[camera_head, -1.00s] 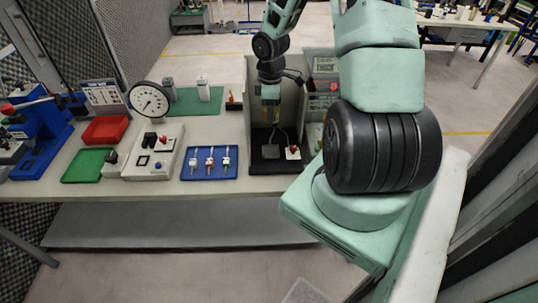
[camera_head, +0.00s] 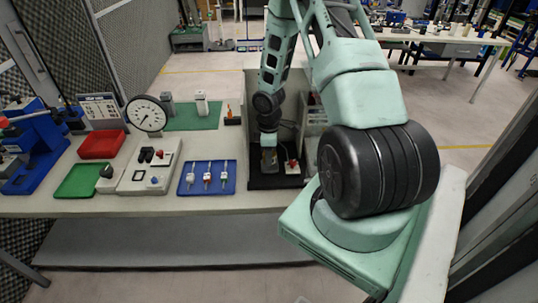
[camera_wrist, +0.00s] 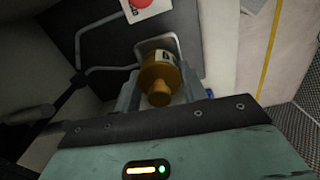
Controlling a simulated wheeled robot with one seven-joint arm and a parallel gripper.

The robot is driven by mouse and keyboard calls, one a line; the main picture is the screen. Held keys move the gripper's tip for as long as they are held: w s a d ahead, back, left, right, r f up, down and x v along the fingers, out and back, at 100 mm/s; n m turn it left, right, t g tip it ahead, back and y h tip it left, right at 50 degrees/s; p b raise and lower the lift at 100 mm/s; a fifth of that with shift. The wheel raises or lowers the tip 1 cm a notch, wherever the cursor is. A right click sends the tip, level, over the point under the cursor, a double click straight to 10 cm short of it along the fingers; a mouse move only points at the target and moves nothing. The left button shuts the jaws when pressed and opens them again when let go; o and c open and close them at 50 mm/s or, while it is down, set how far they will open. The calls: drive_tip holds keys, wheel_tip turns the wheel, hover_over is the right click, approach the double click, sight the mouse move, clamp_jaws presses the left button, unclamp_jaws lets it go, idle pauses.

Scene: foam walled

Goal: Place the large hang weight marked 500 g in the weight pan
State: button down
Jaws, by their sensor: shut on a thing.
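My gripper (camera_head: 267,147) is low inside the grey walled booth. Its fingers are shut on a brass-yellow weight (camera_wrist: 160,75), seen between them in the wrist view. No 500 g mark can be read. The weight pan's pale rim and wire (camera_wrist: 172,40) show just behind the weight in the wrist view, over a black base (camera_wrist: 95,35). In the head view, my gripper and the weight hide most of the pan. I cannot tell whether the weight touches the pan.
A red button on a white plate (camera_head: 292,166) stands right beside the gripper. The booth wall (camera_head: 250,95) rises behind. Left are a blue tray (camera_head: 185,189) with several small parts, a dial gauge (camera_head: 147,113), a red tray (camera_head: 100,144) and a green tray (camera_head: 78,182).

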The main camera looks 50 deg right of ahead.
drive_tip(key=shift+f, duration=0.6)
drive_tip(key=shift+f, duration=0.4)
drive_tip(key=shift+f+b, duration=0.25)
drive_tip(key=shift+b, duration=0.15)
